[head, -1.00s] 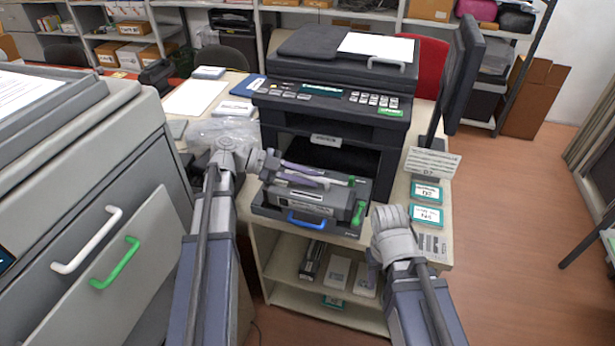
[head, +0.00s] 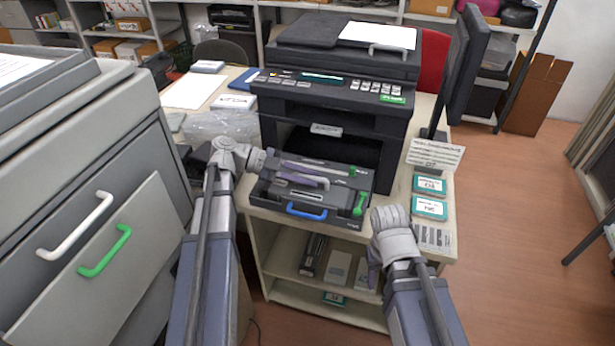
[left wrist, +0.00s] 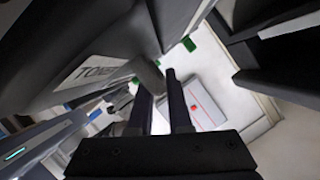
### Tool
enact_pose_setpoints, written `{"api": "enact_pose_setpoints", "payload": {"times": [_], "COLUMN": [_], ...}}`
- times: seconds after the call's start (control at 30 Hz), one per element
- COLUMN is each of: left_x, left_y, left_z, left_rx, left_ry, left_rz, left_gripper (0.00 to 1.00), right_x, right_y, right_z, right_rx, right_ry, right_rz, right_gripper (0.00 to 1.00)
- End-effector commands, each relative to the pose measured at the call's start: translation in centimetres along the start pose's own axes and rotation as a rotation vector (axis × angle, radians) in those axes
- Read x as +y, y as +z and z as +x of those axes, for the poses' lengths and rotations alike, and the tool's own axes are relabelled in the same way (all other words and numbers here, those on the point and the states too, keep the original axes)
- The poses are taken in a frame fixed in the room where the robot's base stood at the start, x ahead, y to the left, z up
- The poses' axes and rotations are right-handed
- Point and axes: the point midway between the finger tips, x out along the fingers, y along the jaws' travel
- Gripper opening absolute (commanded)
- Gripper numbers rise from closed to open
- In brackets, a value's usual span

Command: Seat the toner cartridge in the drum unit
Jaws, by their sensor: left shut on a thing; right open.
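The drum unit (head: 341,219) is a dark tray with a blue handle (head: 306,211) at its front and a green lever (head: 358,203) at its right. It lies on the stand before the printer. The dark toner cartridge (head: 303,194), with a small white label, sits low within the drum unit; I cannot tell whether it is fully down. My left gripper (head: 322,181) is shut on the cartridge from above. In the left wrist view, the cartridge's "TONER" label (left wrist: 100,71) shows beside the fingers (left wrist: 163,100). My right gripper (head: 373,283) is open and empty, in front of the stand's right side.
The printer (head: 335,100) stands behind with its front bay open. Teal-edged boxes (head: 429,208) and a sign card (head: 435,155) are on the right of the stand. A grey cabinet (head: 100,190) fills the left. Shelves below hold boxes. Open floor lies to the right.

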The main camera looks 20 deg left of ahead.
Motion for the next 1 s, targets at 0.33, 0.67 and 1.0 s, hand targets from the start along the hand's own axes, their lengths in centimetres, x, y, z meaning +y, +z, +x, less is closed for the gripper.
{"api": "enact_pose_setpoints", "payload": {"times": [0.33,0.67,1.0], "left_x": [0.36,0.39,0.42], "left_y": [0.51,0.55,0.59], "left_z": [0.23,0.24,0.23], "left_rx": [0.002,0.001,-0.002], "left_ry": [-0.001,-0.001,0.001], "left_rz": [0.000,0.000,0.000], "left_gripper": [0.00,0.44,0.52], "right_x": [-0.07,-0.07,-0.07], "right_y": [-0.04,-0.04,-0.04], "right_z": [0.71,0.74,0.72], "right_rx": [0.000,0.000,0.000], "right_ry": [0.000,0.000,0.000], "right_rz": [0.000,0.000,0.000], "right_gripper": [0.50,0.50,0.50]}}
